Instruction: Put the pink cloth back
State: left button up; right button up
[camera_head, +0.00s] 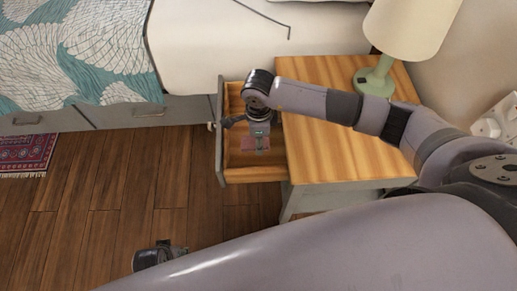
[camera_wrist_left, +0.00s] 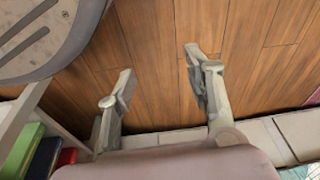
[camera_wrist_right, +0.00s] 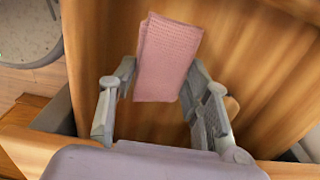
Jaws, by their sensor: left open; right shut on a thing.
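The pink cloth (camera_head: 256,144) is inside the open wooden drawer (camera_head: 255,175) of the bedside table. In the right wrist view it is a small folded, textured cloth (camera_wrist_right: 167,58) between the fingertips. My right gripper (camera_head: 258,137) reaches down into the drawer and is shut on the cloth. The fingers in the right wrist view (camera_wrist_right: 163,78) touch its two sides. Whether the cloth rests on the drawer bottom I cannot tell. My left gripper (camera_wrist_left: 160,70) is open and empty above the wooden floor, away from the drawer.
The bedside table (camera_head: 335,145) has a clear top around my right forearm, with a green lamp (camera_head: 375,80) at the back. The bed (camera_head: 190,40) stands behind the drawer. Books (camera_wrist_left: 20,150) show at the left of the left wrist view.

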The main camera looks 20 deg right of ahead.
notch_tip(320, 180, down, 5)
jog(key=shift+f+b, duration=0.15)
jog(key=shift+b, duration=0.25)
jog(key=shift+f, duration=0.3)
pick_arm(q)
jog(key=r, duration=0.1)
jog(key=w+r, duration=0.1)
jog(key=r, duration=0.1)
jog(key=shift+r, duration=0.2)
pick_arm(e)
jog(key=shift+f, duration=0.1)
jog(key=o, duration=1.2)
pick_arm(q)
jog(key=shift+w+d+r, duration=0.1)
jog(key=shift+r, duration=0.15)
